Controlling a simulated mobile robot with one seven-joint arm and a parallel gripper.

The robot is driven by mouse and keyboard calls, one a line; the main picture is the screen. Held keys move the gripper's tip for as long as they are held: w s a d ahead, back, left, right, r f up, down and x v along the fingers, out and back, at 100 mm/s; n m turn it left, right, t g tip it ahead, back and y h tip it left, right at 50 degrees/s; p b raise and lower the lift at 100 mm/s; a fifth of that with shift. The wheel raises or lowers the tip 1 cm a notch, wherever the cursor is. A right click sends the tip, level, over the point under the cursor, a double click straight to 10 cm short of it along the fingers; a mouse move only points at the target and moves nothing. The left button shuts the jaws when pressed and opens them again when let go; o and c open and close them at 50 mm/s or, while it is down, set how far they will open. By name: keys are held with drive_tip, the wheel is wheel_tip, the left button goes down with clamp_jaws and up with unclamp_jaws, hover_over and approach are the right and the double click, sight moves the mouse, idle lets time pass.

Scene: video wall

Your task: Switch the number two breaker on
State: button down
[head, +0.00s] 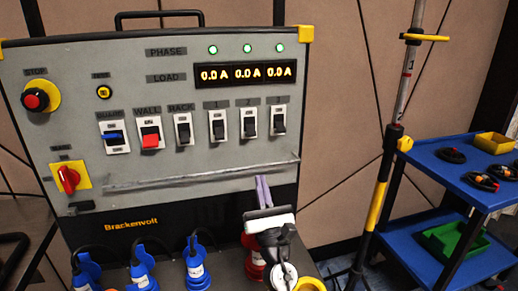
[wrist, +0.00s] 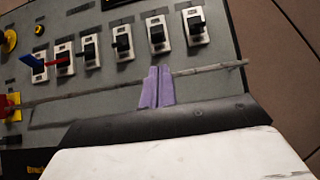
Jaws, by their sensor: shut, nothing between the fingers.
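The number two breaker (head: 249,124) is a black toggle on a white plate, under a dark label "2" on the grey panel. It sits between breakers 1 (head: 218,126) and 3 (head: 279,118). It also shows in the wrist view (wrist: 156,34), straight ahead of my fingertips. I cannot tell for sure which way its toggle is set. My gripper (head: 263,184) has purple fingers, closed together and empty. The fingers (wrist: 157,76) point up at the panel, below breaker 2, and overlap the rail in the wrist view. They appear apart from the breaker.
A grey rail (head: 200,174) runs across the panel below the breakers. Blue, red and black breakers stand left of breaker 1. A red stop button (head: 36,99) and red rotary switch (head: 68,179) are at far left. Blue plugs (head: 197,265) line the bottom. A blue cart (head: 440,158) stands right.

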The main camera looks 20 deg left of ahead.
sight(251, 130)
drive_tip(key=shift+s, duration=0.1)
drive_tip(key=shift+a+r, duration=0.1)
drive_tip(key=p+x, duration=0.3)
drive_tip(key=x, duration=0.5)
drive_tip(key=shift+r+p, duration=0.35)
drive_tip(key=shift+w+a+r, duration=0.3)
drive_tip(key=shift+w+a, duration=0.05)
drive_tip(key=shift+w, duration=0.3)
drive_tip(key=shift+d+r+p, duration=0.1)
drive_tip(key=shift+r+p, duration=0.1)
drive_tip(key=shift+p, duration=0.5)
drive_tip(key=shift+s, duration=0.15)
drive_tip(key=shift+p, duration=0.4)
